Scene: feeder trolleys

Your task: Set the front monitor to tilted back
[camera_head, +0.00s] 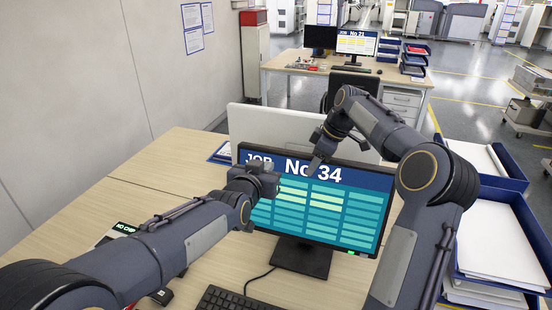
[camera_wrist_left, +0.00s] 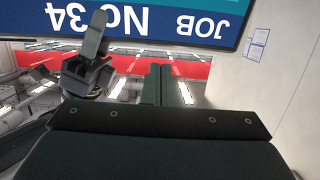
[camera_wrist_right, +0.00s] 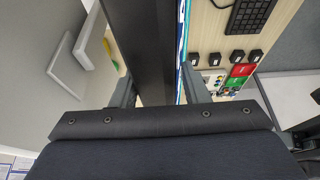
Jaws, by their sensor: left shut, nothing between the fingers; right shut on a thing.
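The front monitor (camera_head: 315,205) shows "JOB No 34" and stands on a black foot (camera_head: 301,257) on the near desk. Its exact tilt is hard to tell. My right gripper (camera_head: 317,160) is shut on the monitor's top edge, near the middle. In the right wrist view the dark monitor edge (camera_wrist_right: 143,50) runs between the two fingers (camera_wrist_right: 158,92). My left gripper (camera_head: 268,180) is shut and empty, covering the screen's left part in the head view. In the left wrist view its fingers (camera_wrist_left: 158,84) are together, and the screen (camera_wrist_left: 150,20) appears upside down beyond them.
A keyboard (camera_head: 238,299) lies before the foot. Blue paper trays (camera_head: 490,235) stand right of the desk. A wall (camera_head: 90,90) bounds the left. The desk's left part (camera_head: 60,220) is mostly clear.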

